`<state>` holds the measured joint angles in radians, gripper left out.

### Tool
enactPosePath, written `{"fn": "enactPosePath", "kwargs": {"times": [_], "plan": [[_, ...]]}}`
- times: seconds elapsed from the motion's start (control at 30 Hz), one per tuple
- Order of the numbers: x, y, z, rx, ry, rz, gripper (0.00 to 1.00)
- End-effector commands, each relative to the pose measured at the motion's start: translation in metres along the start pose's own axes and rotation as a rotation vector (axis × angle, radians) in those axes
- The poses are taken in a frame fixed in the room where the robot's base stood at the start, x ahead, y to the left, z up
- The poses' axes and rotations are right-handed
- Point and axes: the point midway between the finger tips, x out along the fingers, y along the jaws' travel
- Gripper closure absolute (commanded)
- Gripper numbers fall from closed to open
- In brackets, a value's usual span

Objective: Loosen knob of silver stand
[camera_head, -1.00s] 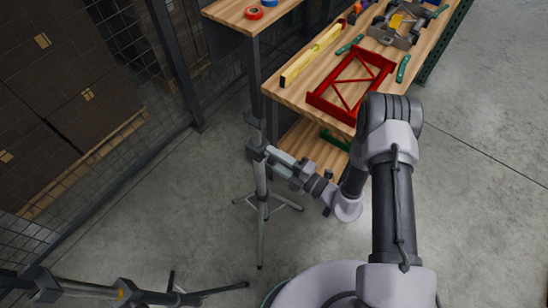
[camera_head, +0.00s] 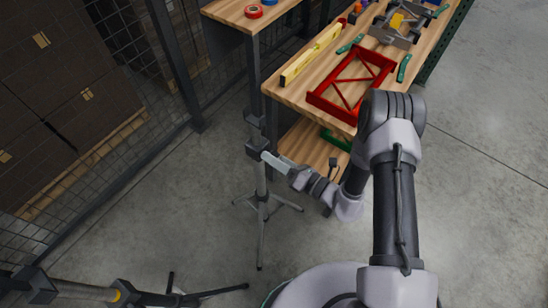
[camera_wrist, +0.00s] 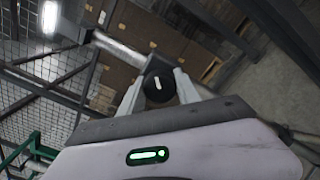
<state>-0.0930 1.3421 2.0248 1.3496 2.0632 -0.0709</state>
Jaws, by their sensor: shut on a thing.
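The silver stand (camera_head: 262,205) stands upright on its tripod legs in the head view, left of the workbench. A dark collar (camera_head: 257,148) sits near the top of its thicker tube. My gripper (camera_head: 267,156) reaches in from the right at that collar. In the wrist view the knob (camera_wrist: 158,86) is a round black disc with a white mark, and my gripper (camera_wrist: 157,77) is shut on it, one finger on each side. The stand's pale tube (camera_wrist: 118,47) runs behind the knob. In the head view the knob is too small to make out.
A wooden workbench (camera_head: 290,92) with a red frame (camera_head: 350,84) and a yellow level (camera_head: 312,54) stands beyond my arm. Another stand (camera_head: 90,290) lies across the lower left. Mesh fencing (camera_head: 60,215) runs along the left, with boxes behind.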

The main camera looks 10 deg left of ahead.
Motion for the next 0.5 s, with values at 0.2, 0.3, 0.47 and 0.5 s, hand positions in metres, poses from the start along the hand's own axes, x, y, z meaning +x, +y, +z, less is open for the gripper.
{"fn": "enactPosePath", "kwargs": {"times": [0.2, 0.3, 0.47, 0.5], "plan": [[-0.0002, -0.0006, -0.0009, -0.186, 0.001, -0.001, 1.00], [-0.0002, -0.0006, -0.0009, -0.264, 0.001, 0.000, 1.00], [-0.0002, -0.0005, -0.0009, -0.367, 0.001, 0.000, 1.00], [-0.0002, -0.0004, -0.0009, -0.388, 0.001, 0.000, 1.00]]}}
